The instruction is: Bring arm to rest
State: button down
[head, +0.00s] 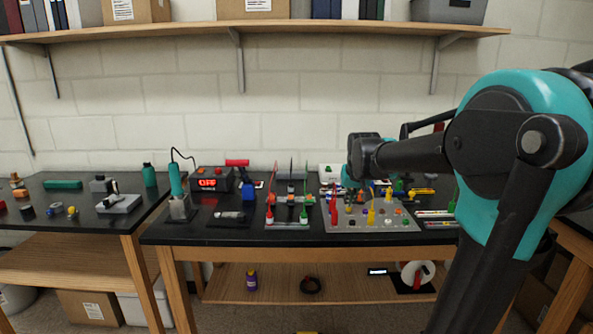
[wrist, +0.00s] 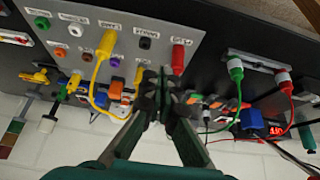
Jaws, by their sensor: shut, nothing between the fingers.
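My gripper (wrist: 160,85) shows in the wrist view with its two dark fingers drawn together at the tips and nothing between them. It is over a grey panel (wrist: 120,15) with coloured sockets, where yellow and red plugs stand. In the head view my arm reaches in from the right over the black bench, and its wrist end is above the back of the same grey panel (head: 350,222). The fingers are hidden behind the arm and the panel's plugs in that view. How much space lies between fingertips and panel cannot be told.
On the bench (head: 190,236), left of the panel, stand a rack with red and green plugs (head: 289,222), a box with a lit red display (head: 209,184) and a soldering iron in its stand (head: 178,205). A shelf (head: 190,29) runs along the wall above. The bench's front edge is clear.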

jog(key=s+d+f+g, duration=0.1)
jog(key=s+f, duration=0.9)
jog(key=s, duration=0.3)
jog(key=s+d+f, duration=0.1)
jog(key=s+f, duration=0.9)
jog(key=s, duration=0.3)
jog(key=shift+s+f+g, duration=0.25)
jog(key=shift+s+g, duration=0.05)
jog(key=shift+g, duration=0.1)
dwell(0.7)
